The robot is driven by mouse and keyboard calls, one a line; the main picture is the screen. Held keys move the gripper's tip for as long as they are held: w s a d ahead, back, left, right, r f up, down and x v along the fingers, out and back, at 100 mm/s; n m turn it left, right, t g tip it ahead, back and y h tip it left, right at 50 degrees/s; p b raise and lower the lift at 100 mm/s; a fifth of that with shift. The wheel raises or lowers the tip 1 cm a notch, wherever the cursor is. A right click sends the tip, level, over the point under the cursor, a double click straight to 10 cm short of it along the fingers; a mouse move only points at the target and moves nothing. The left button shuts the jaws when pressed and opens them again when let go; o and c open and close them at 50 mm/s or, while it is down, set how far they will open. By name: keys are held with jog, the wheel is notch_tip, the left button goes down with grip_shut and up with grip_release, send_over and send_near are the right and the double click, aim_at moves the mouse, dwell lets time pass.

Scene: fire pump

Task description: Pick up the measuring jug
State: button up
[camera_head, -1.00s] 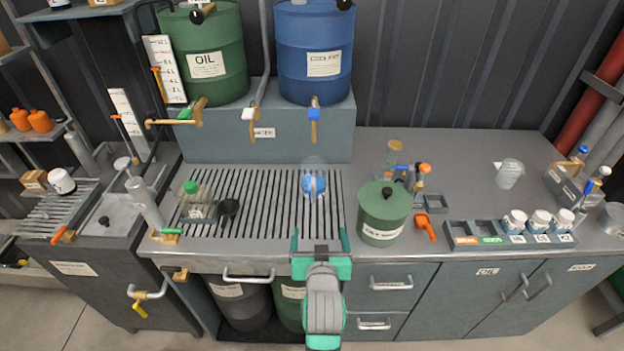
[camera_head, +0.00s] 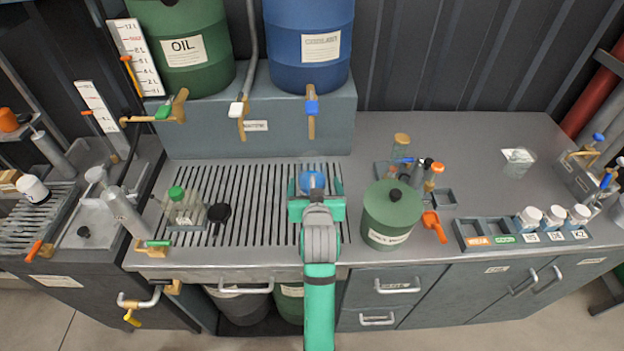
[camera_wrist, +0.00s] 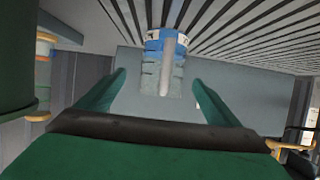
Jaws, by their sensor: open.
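A clear vessel with blue contents, which looks like the measuring jug (camera_head: 312,181), stands on the slotted drain grate (camera_head: 255,218) below the blue drum. In the wrist view, the jug (camera_wrist: 165,62) shows blue at its upper end, with a pale vertical strip, perhaps its handle, facing me. My gripper (camera_head: 315,187) is open at the jug, with one green finger on each side. In the wrist view, my gripper (camera_wrist: 160,80) has visible gaps between its fingers and the jug. The jug's lower part is hidden by my gripper in the head view.
A green lidded canister (camera_head: 391,214) stands close to the right of my gripper. A green-capped bottle (camera_head: 184,207) and a dark round item (camera_head: 219,213) are left on the grate. Another clear cup (camera_head: 518,162) stands at far right. The blue drum's tap (camera_head: 312,108) hangs behind the jug.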

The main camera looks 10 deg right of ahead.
aim_at(311, 169)
jog(key=shift+a+f+x, duration=0.15)
jog(key=shift+x, duration=1.5)
jog(key=shift+a+f+x, duration=0.15)
jog(key=shift+x, duration=1.45)
jog(key=shift+s+d, duration=0.1)
jog(key=shift+c, duration=0.6)
jog(key=shift+r, duration=0.1)
jog(key=c, duration=1.3)
